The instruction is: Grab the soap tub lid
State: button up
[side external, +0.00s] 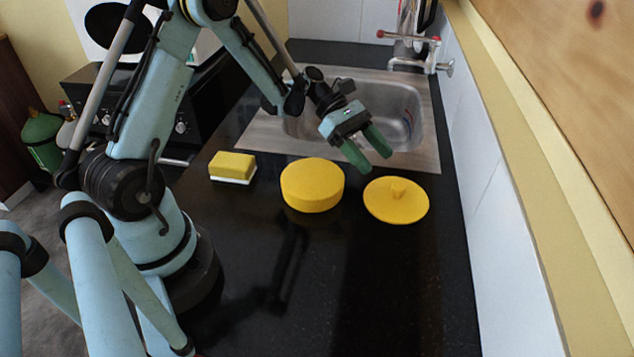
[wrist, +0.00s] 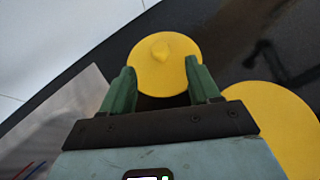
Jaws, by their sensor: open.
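The soap tub lid (side external: 396,203) is a flat yellow disc with a small knob on top, lying on the black counter at the right in the side external view. In the wrist view the lid (wrist: 165,72) is at the top centre, beyond and between my fingertips. A round yellow tub (side external: 312,186) stands on the counter to the left of the lid; it also shows at the lower right of the wrist view (wrist: 278,125).
A yellow sponge (side external: 232,167) with a white base lies left of the tub. A steel sink (side external: 408,115) with a tap (side external: 425,62) is behind. A white tiled wall (side external: 505,240) bounds the counter on the right. The front of the counter (side external: 370,290) is clear.

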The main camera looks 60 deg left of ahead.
aim_at(398, 184)
jog(key=x, duration=0.8)
jog(key=shift+d, duration=0.35)
jog(key=c, duration=1.1)
